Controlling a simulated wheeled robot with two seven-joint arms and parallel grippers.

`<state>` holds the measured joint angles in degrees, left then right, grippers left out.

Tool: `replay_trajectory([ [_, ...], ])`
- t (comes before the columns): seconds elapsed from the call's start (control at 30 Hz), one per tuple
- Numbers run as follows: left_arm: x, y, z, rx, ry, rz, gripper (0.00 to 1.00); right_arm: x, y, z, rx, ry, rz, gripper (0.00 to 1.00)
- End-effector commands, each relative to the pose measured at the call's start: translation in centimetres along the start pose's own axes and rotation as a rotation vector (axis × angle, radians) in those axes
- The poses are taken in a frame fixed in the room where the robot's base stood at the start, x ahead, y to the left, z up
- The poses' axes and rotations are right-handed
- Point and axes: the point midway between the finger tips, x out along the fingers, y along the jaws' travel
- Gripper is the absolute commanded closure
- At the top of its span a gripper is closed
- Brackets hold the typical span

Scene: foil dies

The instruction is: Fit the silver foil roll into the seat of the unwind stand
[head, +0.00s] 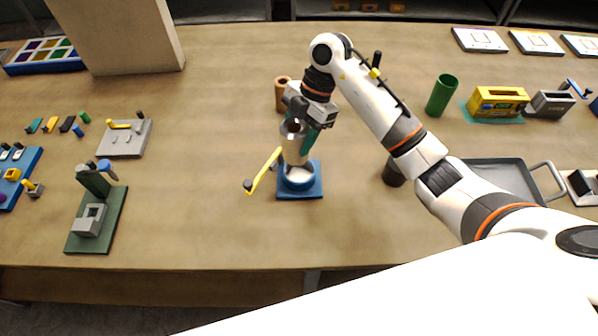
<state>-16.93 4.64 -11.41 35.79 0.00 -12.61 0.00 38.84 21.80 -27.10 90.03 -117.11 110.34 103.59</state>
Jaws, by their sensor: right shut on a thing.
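The unwind stand (313,187) is a blue square base with a round seat, near the middle of the table. A yellow crank-like arm (262,170) with a dark knob reaches out to its left. My right gripper (294,131) points down over the stand and is shut on a pale silver roll (293,152). The roll is roughly upright, with its lower end at or just above the seat; I cannot tell whether it touches. The gripper partly hides the roll. My left gripper is not in view.
A brown cylinder (281,94) stands just behind the gripper, and a dark one (394,173) stands under my right arm. A green cylinder (441,95) is farther right. A green press (90,222) stands at left. Table in front of the stand is clear.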

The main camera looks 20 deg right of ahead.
Motion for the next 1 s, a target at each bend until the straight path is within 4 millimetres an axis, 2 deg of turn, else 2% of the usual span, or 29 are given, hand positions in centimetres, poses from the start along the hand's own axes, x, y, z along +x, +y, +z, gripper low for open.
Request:
replay_trajectory([
  [0.1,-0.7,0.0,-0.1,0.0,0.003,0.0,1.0,0.1,0.0,-0.9,0.284,-0.024,-0.123,0.8],
  [0.2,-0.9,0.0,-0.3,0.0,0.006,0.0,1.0,0.3,-0.1,-1.5,0.446,-0.038,-0.197,0.8],
  [0.3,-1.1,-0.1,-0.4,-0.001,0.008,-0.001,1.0,0.5,-0.2,-1.9,0.536,-0.046,-0.239,0.8],
  [0.37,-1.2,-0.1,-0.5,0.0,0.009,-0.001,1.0,1.0,-0.1,-2.2,0.565,-0.049,-0.25,0.8],
  [0.6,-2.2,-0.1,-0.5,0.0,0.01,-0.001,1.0,4.9,-0.1,-3.9,0.577,-0.05,-0.254,0.8],
  [1.0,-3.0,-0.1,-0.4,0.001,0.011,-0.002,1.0,9.2,0.0,-5.9,0.574,-0.05,-0.254,0.8],
])
